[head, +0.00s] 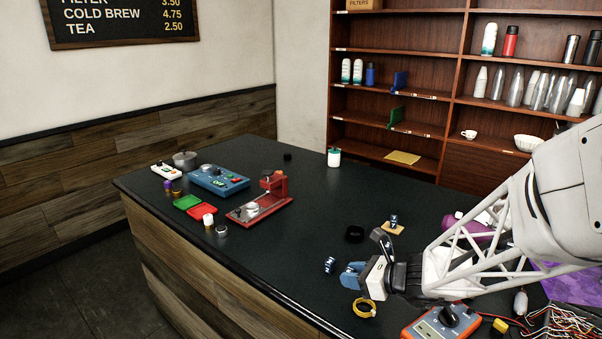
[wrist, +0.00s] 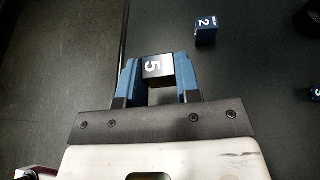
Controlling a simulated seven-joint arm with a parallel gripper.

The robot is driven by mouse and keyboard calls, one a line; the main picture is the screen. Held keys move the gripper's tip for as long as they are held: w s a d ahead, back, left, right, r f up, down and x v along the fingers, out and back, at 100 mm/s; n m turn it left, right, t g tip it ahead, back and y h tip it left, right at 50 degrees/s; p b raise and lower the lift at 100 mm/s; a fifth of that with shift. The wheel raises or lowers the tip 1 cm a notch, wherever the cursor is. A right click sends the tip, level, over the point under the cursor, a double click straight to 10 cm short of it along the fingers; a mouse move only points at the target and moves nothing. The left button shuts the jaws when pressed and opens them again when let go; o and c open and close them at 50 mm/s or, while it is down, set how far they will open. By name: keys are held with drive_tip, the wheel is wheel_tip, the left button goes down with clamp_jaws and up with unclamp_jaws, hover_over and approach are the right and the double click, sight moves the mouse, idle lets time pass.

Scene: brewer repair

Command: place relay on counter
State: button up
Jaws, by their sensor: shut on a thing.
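My gripper (head: 353,273) with blue fingers is low over the dark counter (head: 290,220) near its front edge. In the wrist view my gripper (wrist: 158,78) is shut on a small dark block with a white 5 (wrist: 157,67), which looks like a relay. In the head view the held block is largely hidden by the fingers. I cannot tell whether it touches the counter. A blue block marked 2 (wrist: 206,30) lies just beyond it; a blue block (head: 329,265) also shows by the fingertips in the head view. Another small block (head: 394,219) sits on a yellow pad (head: 393,229).
A black ring (head: 355,234), yellow tape roll (head: 364,307) and orange multimeter (head: 440,322) lie around my gripper. A red device (head: 262,204), blue device (head: 217,180) and red and green trays (head: 200,209) stand at left. The counter between is clear.

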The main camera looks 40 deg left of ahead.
drive_tip(key=shift+n+g, duration=0.8)
drive_tip(key=shift+g, duration=0.1)
drive_tip(key=a, duration=0.4)
drive_tip(key=s+a, duration=0.1)
drive_tip(key=a, duration=0.6)
drive_tip(key=shift+s+a, duration=0.2)
drive_tip(key=shift+a, duration=0.1)
drive_tip(key=s+a, duration=0.1)
drive_tip(key=a, duration=0.3)
drive_tip(key=s+a+n+g, duration=0.1)
drive_tip(key=s+a, duration=0.1)
drive_tip(key=a, duration=0.2)
drive_tip(key=s+a+n+g+h, duration=0.1)
drive_tip(key=a, duration=0.4)
drive_tip(key=shift+s+a+f, duration=0.1)
drive_tip(key=shift+s+f, duration=0.05)
drive_tip(key=shift+s, duration=0.25)
hover_over(251, 238)
drive_tip(key=shift+s+d+f, duration=0.35)
drive_tip(key=shift+d+f, duration=0.05)
drive_tip(key=shift+f, duration=0.3)
drive_tip(key=shift+w+a+f, duration=0.1)
drive_tip(key=shift+w+a, duration=0.15)
drive_tip(key=shift+a, duration=0.15)
drive_tip(key=shift+f, duration=1.75)
